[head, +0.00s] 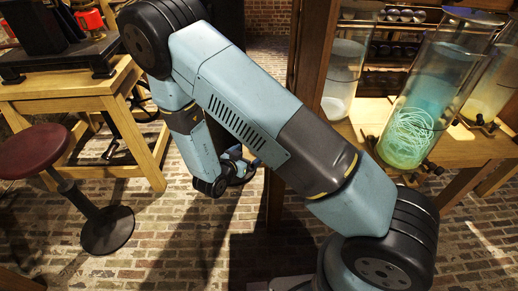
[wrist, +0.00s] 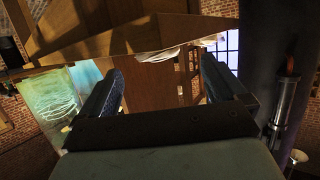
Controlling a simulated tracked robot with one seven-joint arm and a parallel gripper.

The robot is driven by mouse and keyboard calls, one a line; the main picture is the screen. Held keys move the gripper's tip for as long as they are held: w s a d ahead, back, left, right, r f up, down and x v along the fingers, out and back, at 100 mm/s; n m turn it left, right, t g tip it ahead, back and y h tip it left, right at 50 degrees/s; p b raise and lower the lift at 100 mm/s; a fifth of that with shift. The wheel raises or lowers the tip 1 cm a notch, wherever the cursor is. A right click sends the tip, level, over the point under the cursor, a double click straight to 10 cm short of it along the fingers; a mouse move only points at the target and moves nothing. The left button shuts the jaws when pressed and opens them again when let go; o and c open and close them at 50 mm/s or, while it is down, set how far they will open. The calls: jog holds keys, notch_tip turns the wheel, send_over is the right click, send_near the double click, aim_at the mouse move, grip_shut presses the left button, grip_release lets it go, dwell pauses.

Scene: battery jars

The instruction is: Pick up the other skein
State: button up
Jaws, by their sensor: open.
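A pale, tangled skein (head: 412,135) lies in the lower part of a tall glass jar (head: 440,75) of blue-green liquid, on the wooden bench at right. Pale green coils in a jar (wrist: 62,100) show at the left of the wrist view. A whitish bundle (wrist: 163,54) lies near the wooden edge beyond my fingers; I cannot tell whether it is a skein. My gripper (wrist: 163,78) is open, with nothing between its two fingers. In the head view its end is low, left of the bench, mostly hidden by my wrist.
Other glass jars (head: 343,75) stand on the wooden bench (head: 455,150). A wooden post (head: 309,55) rises at the bench's left end. A red-topped stool (head: 33,150) and a wooden table (head: 75,90) are at left. Brick floor (head: 170,215) is open between.

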jog(key=shift+r+x, duration=0.1)
jog(key=shift+x, duration=1.05)
jog(key=shift+r+x, duration=0.15)
jog(key=shift+x, duration=1.05)
jog(key=shift+d, duration=0.2)
jog(key=shift+c, duration=0.2)
jog(key=c, duration=1.1)
